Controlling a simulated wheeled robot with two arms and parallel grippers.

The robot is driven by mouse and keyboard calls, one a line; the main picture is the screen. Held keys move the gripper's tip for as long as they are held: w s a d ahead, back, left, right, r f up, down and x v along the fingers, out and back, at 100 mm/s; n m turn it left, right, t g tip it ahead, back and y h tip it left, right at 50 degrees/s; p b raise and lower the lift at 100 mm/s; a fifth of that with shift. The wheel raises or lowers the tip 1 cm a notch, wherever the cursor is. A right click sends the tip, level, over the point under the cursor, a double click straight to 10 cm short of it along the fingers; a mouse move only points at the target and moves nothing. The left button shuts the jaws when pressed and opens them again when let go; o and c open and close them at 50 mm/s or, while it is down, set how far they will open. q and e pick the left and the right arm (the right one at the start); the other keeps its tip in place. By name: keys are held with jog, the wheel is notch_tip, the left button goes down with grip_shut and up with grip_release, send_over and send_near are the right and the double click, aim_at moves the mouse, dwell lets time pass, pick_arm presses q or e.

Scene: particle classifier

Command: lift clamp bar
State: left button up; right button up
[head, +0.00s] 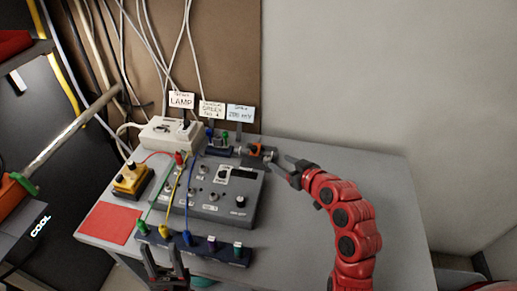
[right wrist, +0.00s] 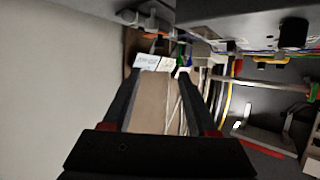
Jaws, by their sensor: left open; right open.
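A small grey device with an orange part (head: 256,150) sits at the back of the table; I cannot tell for sure that it holds the clamp bar. It also shows, blurred, at the top of the right wrist view (right wrist: 150,35). My right gripper (head: 281,169) is open just to the right of this device, apart from it, with nothing between its fingers. Its two dark fingers show in the right wrist view (right wrist: 166,90). My left gripper (head: 164,256) is open and empty at the front edge, by a dark strip of coloured plugs (head: 195,245).
A grey control box (head: 215,195) with knobs stands mid-table. A yellow box (head: 132,180), a red mat (head: 109,222) and a white power unit (head: 168,135) lie to the left. Labels, one reading LAMP (head: 181,100), stand behind. The table's right side is clear apart from my arm.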

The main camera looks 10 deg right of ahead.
aim_at(255, 147)
jog(key=p+x, duration=0.2)
jog(key=x, duration=1.2)
jog(key=shift+w+r, duration=0.1)
jog(key=shift+r, duration=0.05)
jog(key=shift+w+a+f, duration=0.3)
jog(key=shift+w, duration=0.1)
grip_shut()
dwell(0.6)
